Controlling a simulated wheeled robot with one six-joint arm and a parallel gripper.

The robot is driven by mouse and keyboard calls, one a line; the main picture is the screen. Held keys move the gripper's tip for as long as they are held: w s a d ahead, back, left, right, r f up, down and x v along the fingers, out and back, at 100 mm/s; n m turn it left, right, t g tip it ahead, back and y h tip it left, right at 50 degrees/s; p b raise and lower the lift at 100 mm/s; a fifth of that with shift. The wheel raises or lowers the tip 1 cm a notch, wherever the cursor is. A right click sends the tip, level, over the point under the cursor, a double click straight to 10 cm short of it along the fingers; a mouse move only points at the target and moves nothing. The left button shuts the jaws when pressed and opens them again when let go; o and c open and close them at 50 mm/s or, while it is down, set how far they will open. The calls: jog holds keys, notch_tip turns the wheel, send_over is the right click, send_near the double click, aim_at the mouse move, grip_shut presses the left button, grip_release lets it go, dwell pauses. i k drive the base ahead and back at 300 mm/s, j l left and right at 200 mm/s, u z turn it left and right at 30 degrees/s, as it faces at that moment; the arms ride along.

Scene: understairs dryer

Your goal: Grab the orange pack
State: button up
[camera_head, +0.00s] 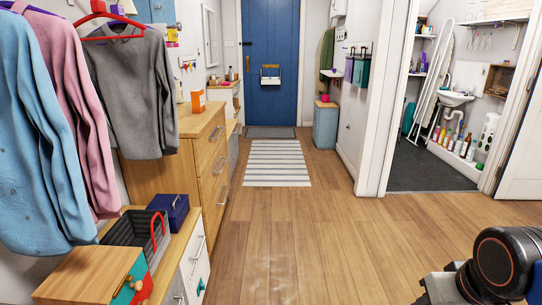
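A small orange pack (198,102) stands upright on top of the wooden chest of drawers (192,122), left of the hallway. It has a paler label on its front. Part of my arm shows dark at the bottom right corner, far from the pack. My gripper's fingers cannot be made out in this view.
Shirts on hangers (140,90) hang at the left, in front of the chest. A low bench with a basket (142,238) and a blue box (168,208) stands nearer. The wooden floor (285,220) is clear up to the striped rug (277,163) and blue door (270,60).

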aim_at(198, 97)
jog(key=i+u, duration=0.15)
jog(key=i, duration=0.4)
jog(key=i+l+u, duration=0.15)
jog(key=i, duration=0.4)
jog(key=i+l+u, duration=0.15)
jog(key=i, duration=0.4)
